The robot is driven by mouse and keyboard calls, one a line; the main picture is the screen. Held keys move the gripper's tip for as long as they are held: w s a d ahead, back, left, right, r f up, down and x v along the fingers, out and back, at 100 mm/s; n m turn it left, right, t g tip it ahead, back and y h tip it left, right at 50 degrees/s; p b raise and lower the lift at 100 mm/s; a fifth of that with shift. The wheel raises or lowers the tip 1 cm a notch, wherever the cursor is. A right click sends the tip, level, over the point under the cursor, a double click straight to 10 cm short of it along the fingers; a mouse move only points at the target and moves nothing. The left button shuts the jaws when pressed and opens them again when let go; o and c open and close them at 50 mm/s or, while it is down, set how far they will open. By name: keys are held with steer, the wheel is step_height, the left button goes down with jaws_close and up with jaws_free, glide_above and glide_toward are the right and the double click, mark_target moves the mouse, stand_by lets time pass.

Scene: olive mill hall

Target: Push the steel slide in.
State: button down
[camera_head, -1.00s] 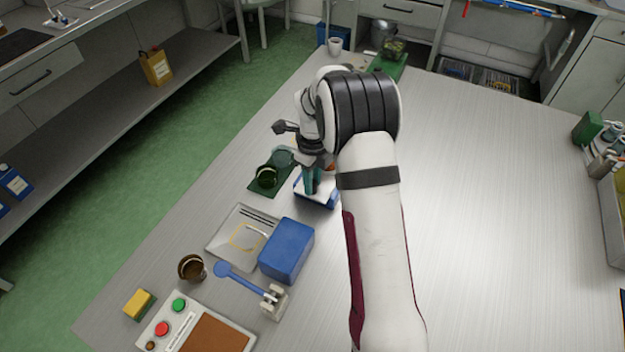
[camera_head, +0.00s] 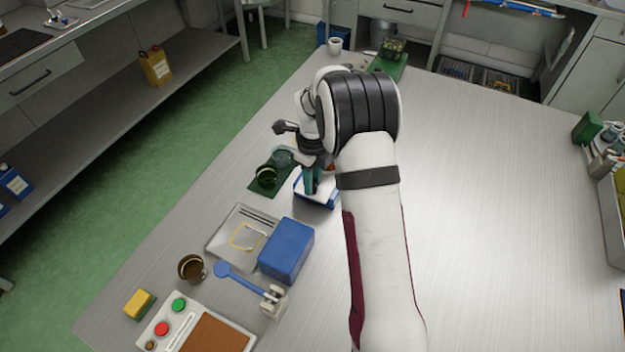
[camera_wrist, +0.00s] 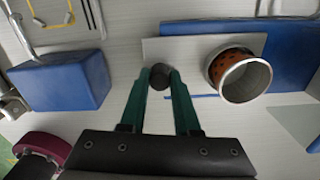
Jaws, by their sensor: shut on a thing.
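The steel slide (camera_wrist: 203,45) is a flat grey plate with a dark round knob (camera_wrist: 160,77) near its end. It reaches from the left into a blue body (camera_wrist: 290,45). My gripper (camera_wrist: 160,80) has teal fingers and is shut on the dark knob, one finger on each side. In the head view my gripper (camera_head: 312,186) is over the blue and white unit (camera_head: 319,201), and my arm hides much of it.
A blue block (camera_head: 287,250) stands near a grey plate (camera_head: 226,240) with a yellow outline. A blue lever (camera_head: 240,278), brown cup (camera_head: 192,268), yellow block (camera_head: 139,303) and button panel (camera_head: 160,322) are nearer. A green tray (camera_head: 257,188) with round glassy items lies left.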

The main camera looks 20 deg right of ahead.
stand_by(0.3)
steer(key=w+d, duration=0.7)
steer(key=shift+w+d, duration=0.25)
steer(key=shift+w, duration=0.05)
steer(key=shift+w+d, duration=0.25)
steer(key=shift+d, duration=0.05)
steer(key=c, duration=0.6)
jaws_free()
steer(key=shift+d, duration=0.1)
